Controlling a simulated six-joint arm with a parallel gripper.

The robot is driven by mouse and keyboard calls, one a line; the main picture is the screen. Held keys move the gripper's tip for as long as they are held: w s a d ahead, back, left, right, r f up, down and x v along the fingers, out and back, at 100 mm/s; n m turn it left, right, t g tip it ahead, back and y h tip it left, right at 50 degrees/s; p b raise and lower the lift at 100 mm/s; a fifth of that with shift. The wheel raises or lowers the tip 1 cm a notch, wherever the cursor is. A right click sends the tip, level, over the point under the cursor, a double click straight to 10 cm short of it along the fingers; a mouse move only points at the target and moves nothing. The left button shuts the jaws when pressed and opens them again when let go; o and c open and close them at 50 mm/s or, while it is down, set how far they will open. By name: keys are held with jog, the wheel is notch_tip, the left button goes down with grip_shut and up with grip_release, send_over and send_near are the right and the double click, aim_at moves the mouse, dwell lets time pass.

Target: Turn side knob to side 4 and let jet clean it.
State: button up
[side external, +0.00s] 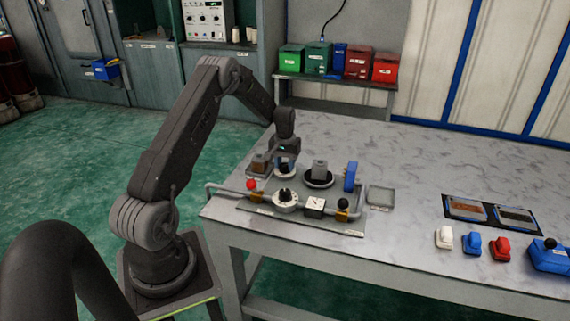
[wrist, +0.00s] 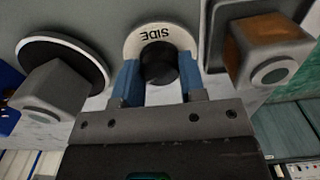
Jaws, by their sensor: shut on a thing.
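The side knob (wrist: 158,70) is black on a white dial (wrist: 135,42) lettered SIDE, seen upside down in the wrist view. My gripper (wrist: 160,78) has its two blue fingers on either side of the knob, shut on it. In the side external view my gripper (side external: 286,160) points down over the white dial (side external: 285,174), hiding the knob. A grey block (wrist: 60,88) stands on a black disc (wrist: 85,50) beside the dial; the block (side external: 320,168) also shows in the side external view. I cannot read the dial's number, and no jet spray is visible.
A brown-faced block (wrist: 268,45) stands close beside my fingers. The table's middle (side external: 420,170) is clear.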

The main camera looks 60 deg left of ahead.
aim_at(285, 164)
jog(key=shift+m, duration=0.6)
jog(key=o, duration=0.9)
notch_tip(285, 164, up, 14)
jog(key=shift+f, duration=0.1)
